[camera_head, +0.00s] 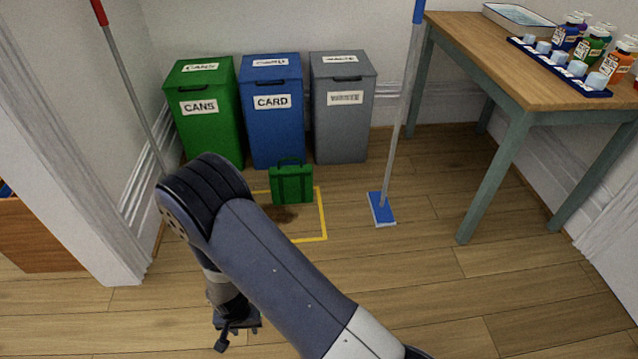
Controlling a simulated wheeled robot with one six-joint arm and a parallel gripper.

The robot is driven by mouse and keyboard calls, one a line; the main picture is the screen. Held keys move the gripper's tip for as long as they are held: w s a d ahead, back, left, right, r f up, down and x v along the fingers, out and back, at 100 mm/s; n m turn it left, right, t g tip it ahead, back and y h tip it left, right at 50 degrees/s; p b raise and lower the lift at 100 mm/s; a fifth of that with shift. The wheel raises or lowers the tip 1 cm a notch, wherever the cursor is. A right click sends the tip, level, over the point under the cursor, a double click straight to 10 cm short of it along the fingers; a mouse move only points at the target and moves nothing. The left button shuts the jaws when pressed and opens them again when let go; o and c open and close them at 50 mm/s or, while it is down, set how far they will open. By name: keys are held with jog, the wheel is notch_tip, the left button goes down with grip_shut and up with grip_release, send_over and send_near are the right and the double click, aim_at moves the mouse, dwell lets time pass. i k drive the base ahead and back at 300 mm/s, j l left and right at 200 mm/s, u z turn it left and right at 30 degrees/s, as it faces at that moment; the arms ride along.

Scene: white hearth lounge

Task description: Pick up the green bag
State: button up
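A green bag (291,185) with a dark handle on top stands upright on the wooden floor, in front of the blue bin. It is at the yellow taped outline, whose left part is hidden behind my arm. My gripper (236,338) points down at the lower middle of the picture, nearer to me than the bag and to its left. It is apart from the bag. The fingers are dark and small in view, so I cannot tell whether they are open or shut.
Green, blue and grey bins (342,115) line the wall behind the bag. A blue-headed mop (381,208) leans to the right and a red-tipped pole (130,85) to the left. A table (520,80) with bottles stands right. Front right floor is clear.

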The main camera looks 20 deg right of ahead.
aim_at(289, 185)
jog(key=i+z, duration=0.15)
jog(key=z, duration=0.3)
jog(key=i+j+z, duration=0.1)
jog(key=z, duration=0.35)
jog(key=i+j+z, duration=0.1)
jog(key=z, duration=0.35)
jog(key=j+z, duration=0.25)
jog(key=z, duration=0.25)
jog(key=i+j+z, duration=0.2)
jog(key=j+z, duration=0.2)
jog(key=j, duration=1.15)
jog(key=j+z, duration=0.35)
jog(key=j, duration=1.2)
